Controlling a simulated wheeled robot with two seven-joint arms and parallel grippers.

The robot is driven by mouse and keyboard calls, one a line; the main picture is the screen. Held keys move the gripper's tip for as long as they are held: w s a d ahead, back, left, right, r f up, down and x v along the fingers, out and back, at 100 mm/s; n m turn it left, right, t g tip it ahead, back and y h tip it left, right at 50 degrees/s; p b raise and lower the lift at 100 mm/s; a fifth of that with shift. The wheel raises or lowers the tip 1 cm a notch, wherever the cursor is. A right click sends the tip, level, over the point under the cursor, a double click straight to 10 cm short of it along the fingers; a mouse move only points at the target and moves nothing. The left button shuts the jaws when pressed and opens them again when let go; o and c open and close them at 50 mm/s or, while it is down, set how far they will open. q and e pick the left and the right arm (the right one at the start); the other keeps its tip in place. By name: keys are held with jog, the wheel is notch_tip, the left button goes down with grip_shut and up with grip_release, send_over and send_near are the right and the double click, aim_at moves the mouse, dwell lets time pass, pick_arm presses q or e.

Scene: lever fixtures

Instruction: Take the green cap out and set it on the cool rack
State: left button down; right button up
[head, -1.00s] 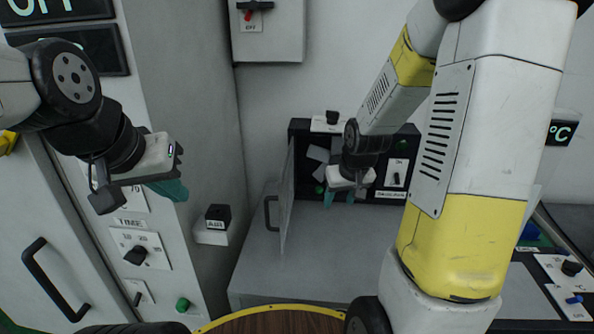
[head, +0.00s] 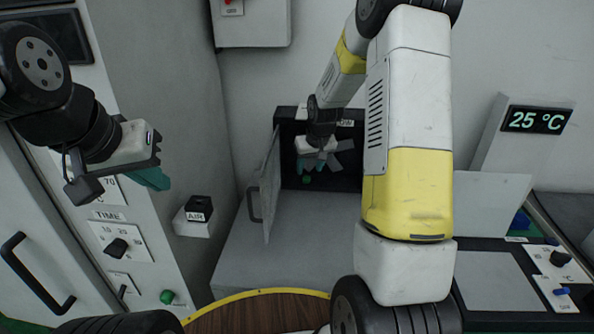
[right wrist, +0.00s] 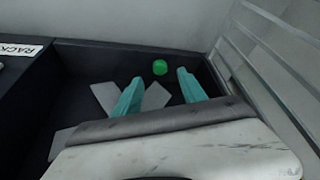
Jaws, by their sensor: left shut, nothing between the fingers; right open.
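The green cap (head: 307,180) lies inside the open dark box on the grey bench. In the right wrist view the green cap (right wrist: 160,67) lies on the dark floor, with several pale flat pieces (right wrist: 108,97) nearby. My right gripper (head: 311,165) is open at the box's mouth; its teal fingers appear on either side of the cap in the wrist picture, and contact cannot be told. My left gripper (head: 152,178) is shut and empty, beside the tall grey cabinet.
The box's door (head: 271,185) stands open on its left side. An "AIR" switch block (head: 197,213) is on the left wall. A 25 °C display (head: 537,120) and a control panel with knobs (head: 558,270) are at right. The bench front (head: 270,265) is clear.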

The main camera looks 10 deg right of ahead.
aim_at(307, 178)
jog(key=x, duration=0.5)
grip_shut()
